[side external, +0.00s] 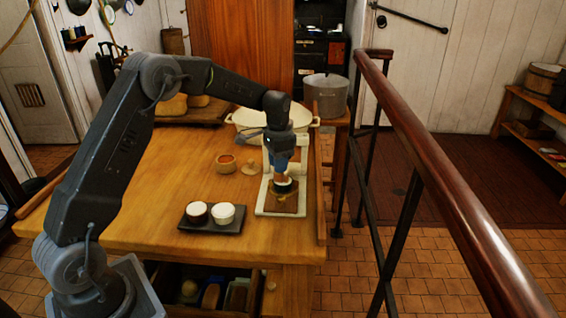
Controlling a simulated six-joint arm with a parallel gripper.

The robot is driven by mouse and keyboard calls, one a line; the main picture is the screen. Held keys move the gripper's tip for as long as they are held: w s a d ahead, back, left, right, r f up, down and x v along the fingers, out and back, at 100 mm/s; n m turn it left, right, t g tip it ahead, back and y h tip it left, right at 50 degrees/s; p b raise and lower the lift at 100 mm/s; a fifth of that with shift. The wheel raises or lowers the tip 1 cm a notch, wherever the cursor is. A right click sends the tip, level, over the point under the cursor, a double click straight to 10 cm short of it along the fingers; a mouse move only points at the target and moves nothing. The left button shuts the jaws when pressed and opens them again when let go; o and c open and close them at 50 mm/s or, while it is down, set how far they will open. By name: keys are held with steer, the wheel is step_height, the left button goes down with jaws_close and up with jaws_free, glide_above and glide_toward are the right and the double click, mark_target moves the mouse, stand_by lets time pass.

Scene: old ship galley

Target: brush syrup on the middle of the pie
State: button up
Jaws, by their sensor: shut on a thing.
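My gripper (285,178) points down over the white-framed board or tray (266,208) at the right side of the wooden table. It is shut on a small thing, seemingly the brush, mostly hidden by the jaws. Just below it lies a flat brown piece (291,208), which may be the pie, with a yellowish spot near the gripper. I cannot tell whether the held thing touches it.
A dark tray (208,228) with two white-topped cups is left of the board. A wide pale basin (246,121) and a grey pot (326,96) are behind. The table's left middle is clear. A railing (430,165) runs at right.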

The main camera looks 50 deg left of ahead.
steer(key=shift+w+d, duration=0.7)
steer(key=shift+w+d+r, duration=0.1)
steer(key=shift+w+r, duration=0.05)
steer(key=shift+r, duration=0.05)
step_height(320, 180, up, 8)
stand_by(0.5)
steer(key=shift+f, duration=0.1)
